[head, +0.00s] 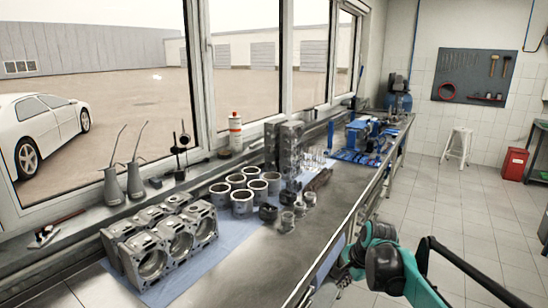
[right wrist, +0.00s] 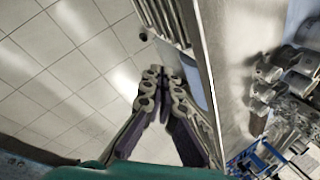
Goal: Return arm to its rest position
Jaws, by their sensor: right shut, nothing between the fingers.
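My right arm (head: 400,278), teal and black, comes in from the lower right in the head view. Its gripper (head: 343,272) is beside the front edge of the workbench (head: 255,258), on the floor side. In the right wrist view the two fingers of this gripper (right wrist: 160,78) meet at their tips, with nothing between them. The tiled floor lies behind them and the bench edge runs close on the right. My left gripper is not in view.
On the bench stand an engine block (head: 160,240), several cylinder liners (head: 242,203), small pistons (head: 287,221) and blue tools (head: 360,140) farther back. Two oil cans (head: 113,187) stand on the windowsill. A white stool (head: 459,143) and red box (head: 513,163) stand beyond open floor (head: 440,205).

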